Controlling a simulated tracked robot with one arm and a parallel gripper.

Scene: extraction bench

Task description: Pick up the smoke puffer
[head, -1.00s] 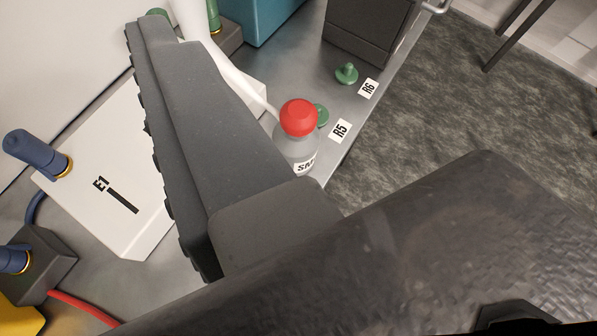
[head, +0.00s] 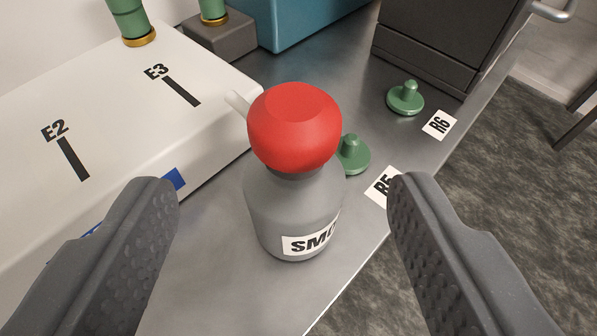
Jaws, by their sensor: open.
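The smoke puffer (head: 292,205) is a grey bottle with a red bulb top and a white label reading "SMO", partly cut off by the bottle's curve. It stands upright on the metal bench near the bench's edge. A short pale nozzle sticks out behind the bulb to the left. My gripper (head: 275,190) is open, one finger at the lower left and the other at the lower right. The puffer stands beyond the fingers, in the gap between them as seen in the picture. No contact with it shows.
A white box (head: 110,110) marked E2 and E3 lies left of the puffer. A green knob (head: 352,155) sits close behind it by label R5; another green knob (head: 405,98) is by R6. A dark cabinet (head: 440,40) and teal box (head: 300,20) stand behind. The bench edge drops off right.

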